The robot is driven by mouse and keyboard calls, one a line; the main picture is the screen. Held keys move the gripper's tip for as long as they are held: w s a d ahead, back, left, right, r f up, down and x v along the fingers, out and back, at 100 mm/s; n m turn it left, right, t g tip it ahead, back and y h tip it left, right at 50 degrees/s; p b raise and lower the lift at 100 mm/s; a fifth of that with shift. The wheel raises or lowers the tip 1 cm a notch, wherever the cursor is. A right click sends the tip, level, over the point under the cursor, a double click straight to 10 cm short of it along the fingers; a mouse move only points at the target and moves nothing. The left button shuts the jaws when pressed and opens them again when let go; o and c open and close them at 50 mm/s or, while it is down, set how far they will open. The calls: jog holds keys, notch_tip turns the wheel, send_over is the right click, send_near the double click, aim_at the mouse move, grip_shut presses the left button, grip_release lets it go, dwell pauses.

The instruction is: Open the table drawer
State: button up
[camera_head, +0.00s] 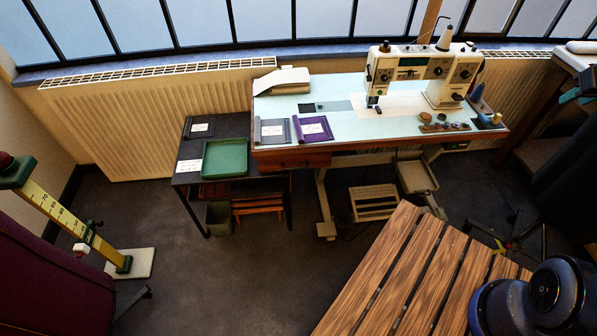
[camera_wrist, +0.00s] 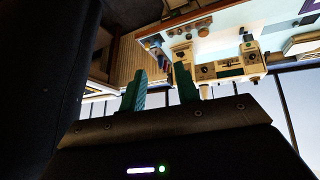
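The sewing table (camera_head: 345,121) has a pale blue top and a wooden edge. A reddish-brown drawer front (camera_head: 293,159) sits under its left end and looks closed; a small dark spot shows on it. In the wrist view the table (camera_wrist: 228,22) appears upside down at the upper right, and I cannot make out the drawer there. My gripper (camera_wrist: 160,72) shows two teal fingers standing apart with nothing between them. It is far from the drawer.
A sewing machine (camera_head: 420,72) stands on the table. A dark side table (camera_head: 181,165) with a green tray (camera_head: 226,142) stands left of the drawer. A slatted wooden bench (camera_head: 415,265) lies between me and the sewing table. Dark floor (camera_head: 240,275) is clear in front of the side table.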

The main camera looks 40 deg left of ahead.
jog(key=w+a+f+n+y, duration=0.1)
jog(key=w+a+f+n, duration=0.15)
jog(key=a+f, duration=0.45)
jog(key=w+a+f+n+t+y, duration=0.1)
jog(key=w+a+f+n+y, duration=0.15)
jog(key=a, duration=0.95)
jog(key=w+a+f+n+y, duration=0.15)
jog(key=a+f+n, duration=0.25)
jog(key=a, duration=0.5)
jog(key=s+a+f+n+y, duration=0.1)
jog(key=s+a+f+n, duration=0.25)
jog(key=a+f, duration=0.4)
jog(key=s+a+f+n+y, duration=0.1)
jog(key=s+a+f+n, duration=0.1)
jog(key=s+a+f, duration=0.5)
jog(key=s+a+f+n+g+y, duration=0.1)
jog(key=s+a+f+n+y, duration=0.3)
jog(key=s+f, duration=0.7)
jog(key=s+a+f+n+y, duration=0.1)
jog(key=s+a+f+n, duration=0.5)
jog(key=s+f, duration=0.55)
jog(key=r+x, duration=0.1)
jog(key=x, duration=0.9)
jog(key=shift+s+a, duration=0.25)
jog(key=shift+a, duration=0.2)
grip_shut()
